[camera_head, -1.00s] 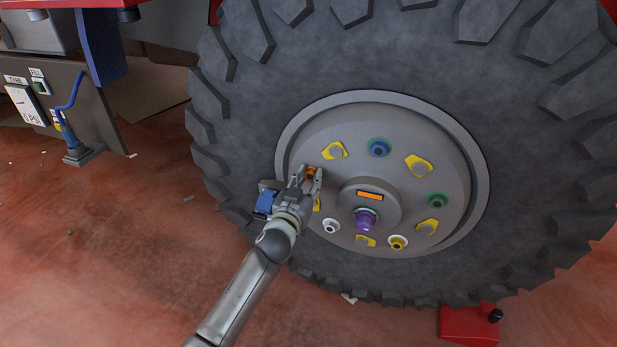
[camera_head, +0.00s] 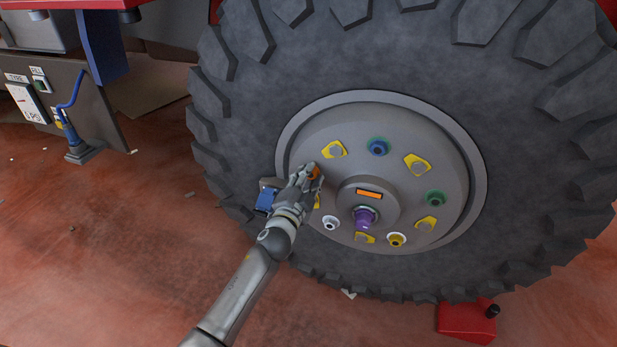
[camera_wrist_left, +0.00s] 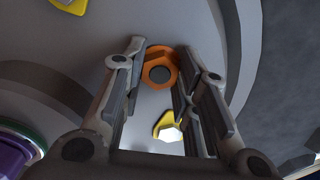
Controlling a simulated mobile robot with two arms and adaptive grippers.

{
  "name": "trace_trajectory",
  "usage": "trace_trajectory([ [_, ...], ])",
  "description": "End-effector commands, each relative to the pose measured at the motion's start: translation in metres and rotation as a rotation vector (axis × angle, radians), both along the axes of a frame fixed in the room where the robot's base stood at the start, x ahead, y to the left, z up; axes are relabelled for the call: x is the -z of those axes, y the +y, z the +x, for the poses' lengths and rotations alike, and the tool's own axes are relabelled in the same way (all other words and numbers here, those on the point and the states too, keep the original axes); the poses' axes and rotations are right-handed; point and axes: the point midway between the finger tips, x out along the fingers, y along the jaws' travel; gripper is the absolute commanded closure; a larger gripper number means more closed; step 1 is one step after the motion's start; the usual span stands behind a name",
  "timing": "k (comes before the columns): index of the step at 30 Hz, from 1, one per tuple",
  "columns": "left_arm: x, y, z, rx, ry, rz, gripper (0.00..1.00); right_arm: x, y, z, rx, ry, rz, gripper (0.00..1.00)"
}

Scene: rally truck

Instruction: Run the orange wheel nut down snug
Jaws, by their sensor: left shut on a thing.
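The orange wheel nut (camera_head: 316,172) is on the left side of the grey wheel hub (camera_head: 400,128). In the left wrist view the orange nut (camera_wrist_left: 162,56) sits around a dark round stud end, between my fingertips. My left gripper (camera_head: 312,176) is shut on the nut, with a finger on either side of it; it also shows in the left wrist view (camera_wrist_left: 157,72). The gripper partly hides the nut in the head view. My right gripper is not in view.
Blue (camera_head: 378,148), green (camera_head: 436,199), white (camera_head: 331,224) and yellow (camera_head: 397,240) nuts sit around the hub, among yellow pointers (camera_head: 417,165). A purple part (camera_head: 364,218) sticks out at the centre. A red block (camera_head: 466,322) stands on the floor at right.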

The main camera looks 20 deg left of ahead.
Motion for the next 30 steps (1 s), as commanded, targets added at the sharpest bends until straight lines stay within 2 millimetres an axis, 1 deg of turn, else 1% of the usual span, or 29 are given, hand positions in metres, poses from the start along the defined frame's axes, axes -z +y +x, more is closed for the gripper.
trace_trajectory([
  [12,0.003,0.000,-0.001,0.002,-0.009,0.396,0.95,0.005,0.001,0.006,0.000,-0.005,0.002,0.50],
  [23,0.004,-0.001,-0.001,0.004,-0.018,0.738,0.95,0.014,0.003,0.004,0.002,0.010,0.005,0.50],
  [30,0.004,-0.001,-0.002,0.006,-0.027,0.966,0.95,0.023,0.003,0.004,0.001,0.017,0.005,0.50],
])
